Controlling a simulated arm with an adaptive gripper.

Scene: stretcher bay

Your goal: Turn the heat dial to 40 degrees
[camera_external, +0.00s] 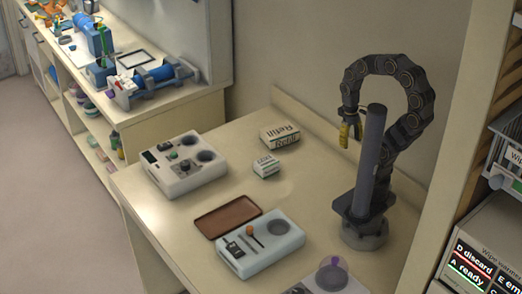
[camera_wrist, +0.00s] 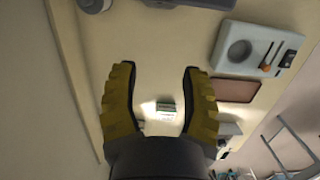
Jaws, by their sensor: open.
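A white box unit (camera_external: 187,166) stands at the back left of the table, with a small dark display, a knob (camera_external: 185,165) and round grey discs on top. A second pale unit (camera_external: 262,246) stands nearer the front, with a grey disc, an orange-tipped piece and a dark square; it also shows at upper right in the wrist view (camera_wrist: 259,48). I cannot tell for sure which control is the heat dial, and no degree marks are legible. My gripper (camera_external: 346,131) hangs high above the table, away from both units. Its yellow fingers (camera_wrist: 158,68) are apart and empty.
Two small cartons, one larger (camera_external: 280,135) and one smaller (camera_external: 266,166), stand at the back middle. A brown tray (camera_external: 229,216) lies by the front unit. A purple-topped clear item (camera_external: 332,273) is at the front edge. The table's middle right is clear.

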